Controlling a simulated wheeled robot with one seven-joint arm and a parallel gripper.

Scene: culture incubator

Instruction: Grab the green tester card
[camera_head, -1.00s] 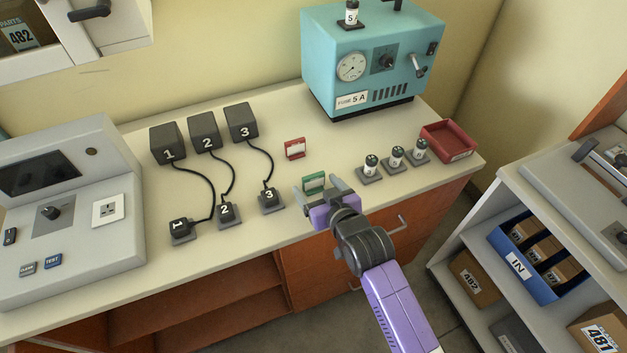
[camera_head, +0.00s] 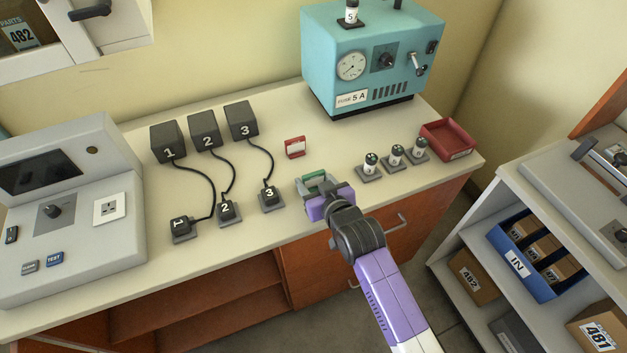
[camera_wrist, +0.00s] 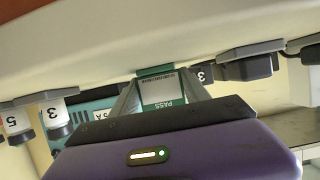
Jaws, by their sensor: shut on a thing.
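The green tester card (camera_head: 314,179) is at the front part of the counter, between plug 3 and the small bottles. My gripper (camera_head: 317,184) is shut on it, with a finger on either side. In the wrist view the green card (camera_wrist: 162,91) shows between the two fingers, with a white label reading PASS upside down. The fingers hide part of the card in the head view. I cannot tell whether the card still touches the counter.
A red card (camera_head: 295,148) stands behind the green one. Black plug 3 (camera_head: 270,197) is to the left, on a cord. A teal machine (camera_head: 372,60) stands at the back.

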